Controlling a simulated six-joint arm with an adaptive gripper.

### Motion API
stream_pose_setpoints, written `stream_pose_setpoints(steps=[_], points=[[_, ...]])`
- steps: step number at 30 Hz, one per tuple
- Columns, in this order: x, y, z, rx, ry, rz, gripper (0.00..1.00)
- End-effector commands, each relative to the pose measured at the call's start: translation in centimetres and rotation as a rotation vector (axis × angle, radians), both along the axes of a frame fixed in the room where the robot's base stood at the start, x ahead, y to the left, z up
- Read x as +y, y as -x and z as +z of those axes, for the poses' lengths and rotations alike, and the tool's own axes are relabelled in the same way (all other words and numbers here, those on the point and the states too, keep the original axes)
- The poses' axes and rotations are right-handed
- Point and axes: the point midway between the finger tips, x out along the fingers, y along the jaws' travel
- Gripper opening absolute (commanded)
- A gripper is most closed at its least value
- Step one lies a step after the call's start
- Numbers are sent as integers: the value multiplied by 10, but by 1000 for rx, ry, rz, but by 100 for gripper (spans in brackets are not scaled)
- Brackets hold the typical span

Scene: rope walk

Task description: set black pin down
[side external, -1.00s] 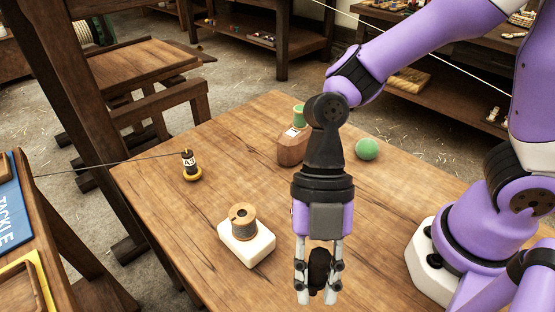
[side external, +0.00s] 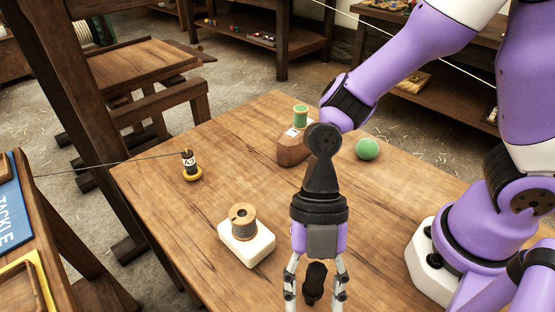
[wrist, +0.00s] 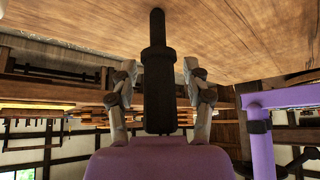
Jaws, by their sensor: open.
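The black pin (side external: 314,281) is between my gripper's fingers near the front edge of the side view. In the wrist view the pin (wrist: 158,80) is dark, with a thick body and a thinner end pointing to the wooden table top (wrist: 230,35). That end appears to meet the wood. My gripper (side external: 315,300) is open, with its fingers spread on both sides of the pin. In the wrist view gaps show between the pin and both fingers of the gripper (wrist: 158,75). The pin's lower end is hidden or cut off in the side view.
A labelled black and yellow bobbin (side external: 191,167) holds a line. Behind are a wooden block (side external: 291,151) with a green spool (side external: 300,116) and a green ball (side external: 367,149).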

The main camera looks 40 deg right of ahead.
Motion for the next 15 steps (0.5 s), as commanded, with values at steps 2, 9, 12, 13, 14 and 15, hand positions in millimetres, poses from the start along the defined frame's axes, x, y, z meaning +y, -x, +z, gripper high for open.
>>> stream_pose_setpoints(steps=[2, 9, 12, 13, 14, 15], points=[[0, 0, 2, -1, -1, -1, 56], [-15, -16, 34, -8, -3, -6, 56], [-25, -26, 54, -8, -2, -5, 56], [-28, -29, 60, -7, -2, -7, 56], [-30, -31, 66, -5, -3, -5, 56], [-34, -34, 73, -5, -2, -5, 56]])
